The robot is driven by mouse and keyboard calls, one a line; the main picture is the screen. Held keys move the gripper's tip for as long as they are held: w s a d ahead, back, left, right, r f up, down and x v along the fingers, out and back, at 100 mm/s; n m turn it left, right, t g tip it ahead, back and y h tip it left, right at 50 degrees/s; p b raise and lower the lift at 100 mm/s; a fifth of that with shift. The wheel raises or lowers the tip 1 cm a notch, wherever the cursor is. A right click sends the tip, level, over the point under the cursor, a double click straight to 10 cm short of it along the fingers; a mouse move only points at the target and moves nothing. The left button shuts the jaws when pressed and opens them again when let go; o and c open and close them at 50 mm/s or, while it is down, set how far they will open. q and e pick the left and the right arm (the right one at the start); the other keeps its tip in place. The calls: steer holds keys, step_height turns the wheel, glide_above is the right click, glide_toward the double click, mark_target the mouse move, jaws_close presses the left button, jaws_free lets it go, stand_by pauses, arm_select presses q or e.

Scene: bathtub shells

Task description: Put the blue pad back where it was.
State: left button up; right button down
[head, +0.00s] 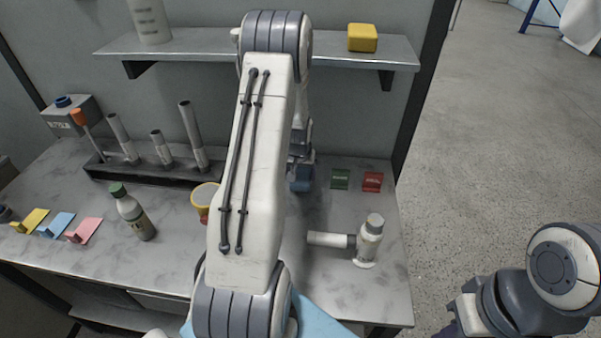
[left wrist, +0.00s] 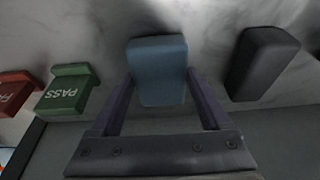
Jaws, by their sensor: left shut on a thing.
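The blue pad (left wrist: 158,70) is a rounded dark blue block between the two fingers of my left gripper (left wrist: 160,88) in the left wrist view. The gripper is shut on it. In the head view the pad (head: 301,180) shows just below the gripper (head: 301,168), close to the back of the counter and left of the green PASS sign (head: 340,179). I cannot tell whether the pad touches the counter. My right gripper is not seen; only part of my right arm shows at the lower right.
A red sign (head: 372,182) stands right of the green one. A dark block (left wrist: 262,62) lies beside the pad. A dark rack (head: 150,172) holds grey tubes. A shelf (head: 200,43) hangs above.

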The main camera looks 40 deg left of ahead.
arm_select(q)
steer(key=shift+f, duration=0.2)
steer(key=o, duration=1.2)
steer(key=shift+c, duration=0.2)
steer(key=shift+r, duration=0.15)
